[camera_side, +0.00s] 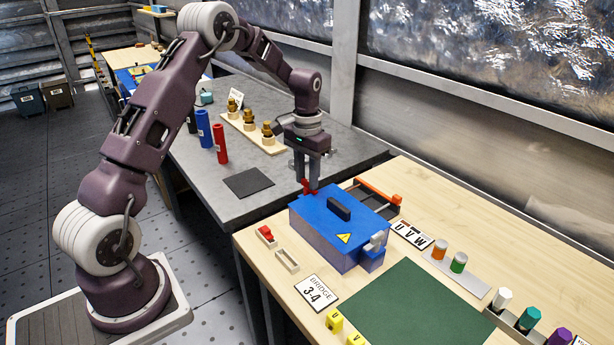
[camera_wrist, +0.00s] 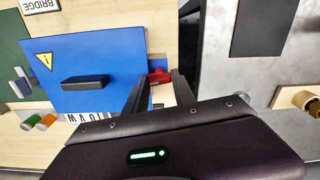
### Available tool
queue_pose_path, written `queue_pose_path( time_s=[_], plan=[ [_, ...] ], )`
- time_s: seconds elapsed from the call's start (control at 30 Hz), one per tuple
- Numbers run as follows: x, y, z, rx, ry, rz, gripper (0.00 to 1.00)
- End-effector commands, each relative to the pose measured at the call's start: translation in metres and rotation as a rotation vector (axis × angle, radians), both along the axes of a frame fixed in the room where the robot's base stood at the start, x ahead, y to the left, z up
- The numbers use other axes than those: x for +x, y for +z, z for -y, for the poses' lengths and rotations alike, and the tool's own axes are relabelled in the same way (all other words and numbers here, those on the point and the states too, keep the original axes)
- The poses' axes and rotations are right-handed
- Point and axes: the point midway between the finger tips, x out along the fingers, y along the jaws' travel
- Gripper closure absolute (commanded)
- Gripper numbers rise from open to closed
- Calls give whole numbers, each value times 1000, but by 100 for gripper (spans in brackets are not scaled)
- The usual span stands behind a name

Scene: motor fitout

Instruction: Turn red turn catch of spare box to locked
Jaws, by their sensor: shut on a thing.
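The spare box is a blue box (camera_side: 325,226) with a black handle and a yellow warning triangle, standing closed on the wooden bench. The red turn catch (camera_side: 306,187) is at the box's far left corner in the side view. In the wrist view the red catch (camera_wrist: 158,77) shows at the box's edge, between my fingers. My gripper (camera_side: 306,186) points down over that corner, shut on the red catch. The fingers (camera_wrist: 158,85) hide part of the catch. The blue lid (camera_wrist: 100,65) fills the left of the wrist view.
A tray with an orange bar (camera_side: 380,192) lies just behind the box. A red block in a holder (camera_side: 265,235) and an empty holder (camera_side: 287,260) are to its left. A green mat (camera_side: 420,305) lies in front. Red and blue cylinders (camera_side: 220,143) stand on the grey table.

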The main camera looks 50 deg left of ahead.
Motion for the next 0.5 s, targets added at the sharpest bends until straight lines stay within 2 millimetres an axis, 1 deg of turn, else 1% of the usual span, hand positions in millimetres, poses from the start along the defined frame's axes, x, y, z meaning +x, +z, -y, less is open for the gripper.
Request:
queue_pose_path(
  time_s=[0.2, 0.5],
  plan=[
    [1, 1, 0, 0, -104, 3, 100],
    [1, 1, 0, 0, -168, 3, 100]
  ],
)
